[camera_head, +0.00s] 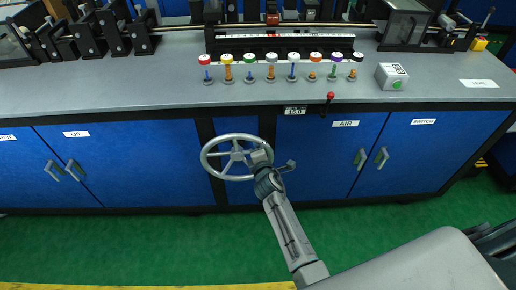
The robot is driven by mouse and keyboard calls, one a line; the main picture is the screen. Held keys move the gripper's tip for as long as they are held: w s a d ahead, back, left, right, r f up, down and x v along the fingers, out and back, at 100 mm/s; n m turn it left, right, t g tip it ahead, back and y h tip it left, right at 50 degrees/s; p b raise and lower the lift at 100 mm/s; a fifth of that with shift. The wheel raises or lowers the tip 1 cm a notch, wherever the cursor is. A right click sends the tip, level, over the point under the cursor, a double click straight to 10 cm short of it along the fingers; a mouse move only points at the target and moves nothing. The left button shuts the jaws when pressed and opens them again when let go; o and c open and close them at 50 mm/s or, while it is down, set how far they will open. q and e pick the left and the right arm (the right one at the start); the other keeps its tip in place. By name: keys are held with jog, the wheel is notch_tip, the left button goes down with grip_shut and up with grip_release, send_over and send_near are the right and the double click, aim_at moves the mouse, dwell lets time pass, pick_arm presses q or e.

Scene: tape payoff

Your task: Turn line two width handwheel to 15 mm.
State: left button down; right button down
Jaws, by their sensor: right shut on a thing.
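The width handwheel (214,165) is a grey spoked wheel on the front of the blue cabinet, below the bench edge. My right gripper (262,158) is shut on the right side of the wheel's rim and hides that part of it. A small display (295,112) above and right of the wheel, on the bench's front edge, appears to read 15.0. My left gripper is not in view.
Blue cabinet doors with handles (361,159) flank the wheel. A red-knobbed lever (330,98) sticks out at the bench edge. The green floor in front is clear.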

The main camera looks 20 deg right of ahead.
jog(key=c, duration=1.7)
grip_release()
